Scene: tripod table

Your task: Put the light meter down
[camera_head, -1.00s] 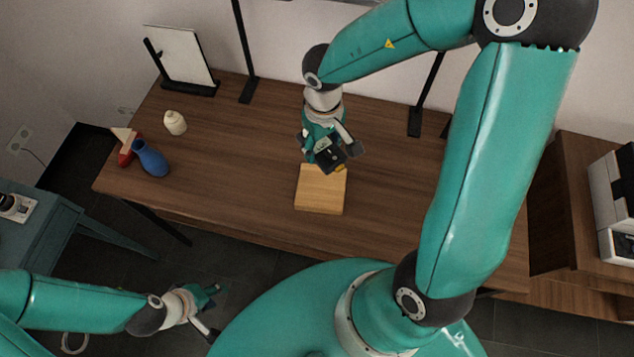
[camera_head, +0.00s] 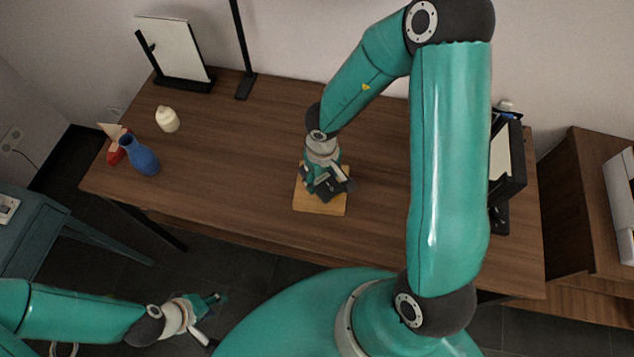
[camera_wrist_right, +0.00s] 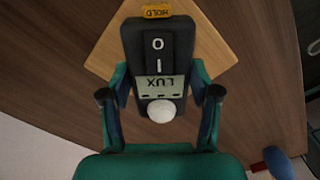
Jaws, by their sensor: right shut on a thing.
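The light meter (camera_wrist_right: 158,60) is a dark handheld device with a white dome, a small LUX display, a switch and a yellow HOLD button. My right gripper (camera_wrist_right: 160,105) is shut on it, one finger on each side. In the head view my right gripper (camera_head: 328,184) is over the square wooden block (camera_head: 320,206), with the meter mostly hidden in its fingers. The block also shows behind the meter in the right wrist view (camera_wrist_right: 205,50). I cannot tell whether the meter touches it. My left gripper (camera_head: 212,318) is open and empty, off the table's front edge.
The brown table (camera_head: 235,180) has bare wood around the block. At its left stand a blue vase (camera_head: 140,157), a red and cream object (camera_head: 115,146) and a cream jar (camera_head: 167,119). A white panel (camera_head: 173,48) stands at the back left; a black-framed panel (camera_head: 507,160) stands at the right.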

